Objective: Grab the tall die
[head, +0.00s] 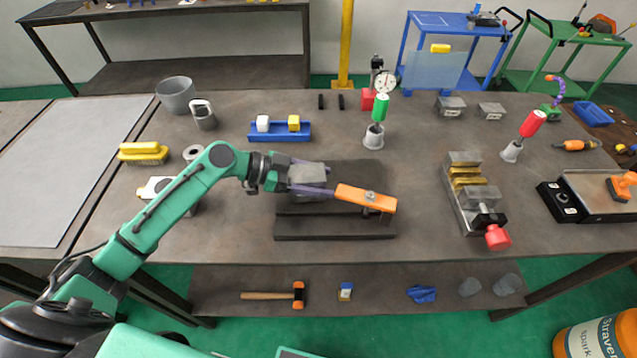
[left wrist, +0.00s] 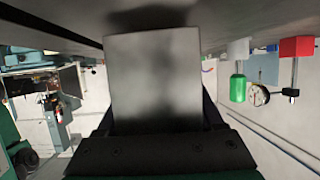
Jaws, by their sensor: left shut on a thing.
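My left gripper (head: 307,180) is shut on a plain grey metal block, which looks like the tall die (head: 309,172). In the left wrist view the block (left wrist: 155,80) fills the middle, between the fingers, with its far end close to a grey surface. In the head view it is over the dark fixture base (head: 335,230), left of the orange lever (head: 365,198). The fingers hide part of the block and of the fixture, so I cannot tell whether the block touches the fixture. My right gripper is not in view.
Two grey blocks (head: 450,106) (head: 491,111) lie at the back right. A vise (head: 475,195) stands to the right, with clear table between.

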